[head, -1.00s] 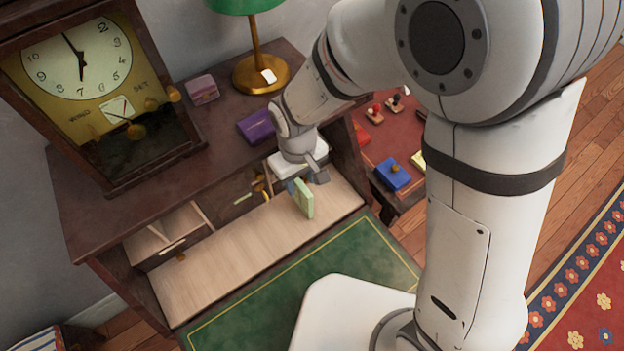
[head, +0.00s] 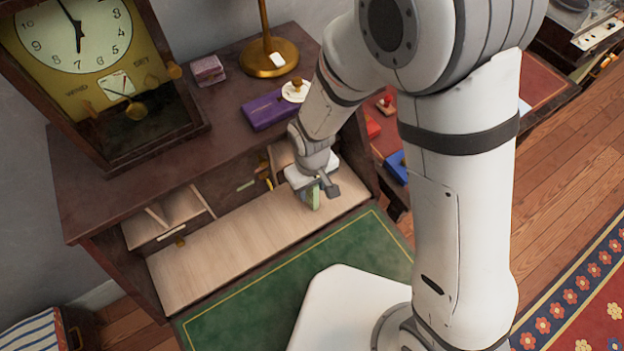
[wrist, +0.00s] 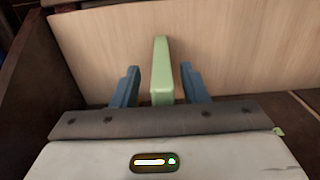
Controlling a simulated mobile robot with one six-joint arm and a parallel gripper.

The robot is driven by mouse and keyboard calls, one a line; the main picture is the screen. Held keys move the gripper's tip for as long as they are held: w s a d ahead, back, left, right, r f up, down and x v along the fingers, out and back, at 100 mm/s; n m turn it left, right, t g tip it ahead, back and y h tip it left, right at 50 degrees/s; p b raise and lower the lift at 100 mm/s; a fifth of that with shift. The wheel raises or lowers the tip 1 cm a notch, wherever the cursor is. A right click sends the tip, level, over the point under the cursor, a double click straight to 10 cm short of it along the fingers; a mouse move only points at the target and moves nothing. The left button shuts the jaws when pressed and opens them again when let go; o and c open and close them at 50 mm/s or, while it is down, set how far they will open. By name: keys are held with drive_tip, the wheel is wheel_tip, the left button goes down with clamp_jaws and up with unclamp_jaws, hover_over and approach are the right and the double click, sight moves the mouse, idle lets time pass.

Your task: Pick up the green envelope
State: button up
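The green envelope (head: 313,202) is a thin pale-green slab standing on edge on the light wooden shelf of the desk. My gripper (head: 318,189) is over it, pointing down and hiding much of it in the head view. In the wrist view, the green envelope (wrist: 161,72) stands between the two blue fingers of my gripper (wrist: 160,86). A gap shows on each side of it, so the fingers are open around it and appear not to touch it.
A dark cubby wall (wrist: 40,85) is close on the left in the wrist view. A purple box (head: 268,110), a brass lamp (head: 269,57) and a large clock (head: 95,75) stand on the desk top.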

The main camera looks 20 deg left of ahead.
drive_tip(key=shift+f, duration=0.4)
drive_tip(key=shift+s+d, duration=0.1)
drive_tip(key=shift+s, duration=0.1)
drive_tip(key=shift+c, duration=0.7)
clamp_jaws()
